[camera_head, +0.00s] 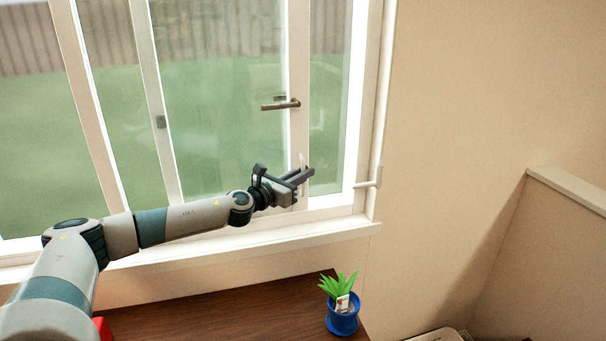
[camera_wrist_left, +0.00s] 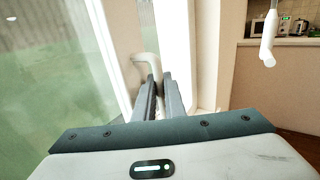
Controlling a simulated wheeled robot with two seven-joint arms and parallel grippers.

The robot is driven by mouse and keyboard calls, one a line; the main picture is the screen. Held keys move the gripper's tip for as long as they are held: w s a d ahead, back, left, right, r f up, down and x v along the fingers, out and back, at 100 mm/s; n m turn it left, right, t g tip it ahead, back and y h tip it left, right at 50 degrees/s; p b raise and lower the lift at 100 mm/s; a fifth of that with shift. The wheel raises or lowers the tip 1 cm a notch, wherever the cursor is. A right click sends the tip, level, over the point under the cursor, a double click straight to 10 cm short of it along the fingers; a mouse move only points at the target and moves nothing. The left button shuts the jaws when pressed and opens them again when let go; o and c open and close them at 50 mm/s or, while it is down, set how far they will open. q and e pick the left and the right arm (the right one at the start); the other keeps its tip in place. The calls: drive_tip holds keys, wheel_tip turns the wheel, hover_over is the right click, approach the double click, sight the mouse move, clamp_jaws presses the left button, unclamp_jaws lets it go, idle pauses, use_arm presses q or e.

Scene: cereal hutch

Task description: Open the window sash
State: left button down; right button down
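The window sash (camera_head: 299,60) is a white frame with glass, at the centre of the head view. A white handle (camera_wrist_left: 150,62) stands out from it in the left wrist view. My left gripper (camera_head: 306,174) reaches the sash's lower right part. In the left wrist view its two fingers (camera_wrist_left: 160,82) have a narrow gap, with the white handle's end between the tips. They look closed on it, though the contact is partly hidden. A dark lever handle (camera_head: 281,105) is higher on the sash, clear of the gripper. My right gripper is not in view.
Another white handle (camera_head: 371,181) sticks out from the right window frame. Below the sill (camera_head: 240,240) is a brown wooden top (camera_head: 220,312) with a plant in a blue pot (camera_head: 342,318). A low wall (camera_head: 550,260) stands at the right.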

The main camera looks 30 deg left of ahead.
use_arm(q)
drive_tip(key=shift+w+d+r+p, duration=0.2)
drive_tip(key=shift+p, duration=0.1)
drive_tip(key=w+d+p, duration=0.1)
drive_tip(key=w+d, duration=0.1)
drive_tip(key=w, duration=0.1)
drive_tip(key=shift+w+d+f+p, duration=0.15)
drive_tip(key=shift+d+p, duration=0.15)
drive_tip(key=shift+p, duration=0.1)
drive_tip(key=c, duration=2.1)
unclamp_jaws()
drive_tip(key=shift+s, duration=0.2)
drive_tip(key=s+a+b, duration=0.2)
drive_tip(key=s+b, duration=0.5)
drive_tip(key=s, duration=1)
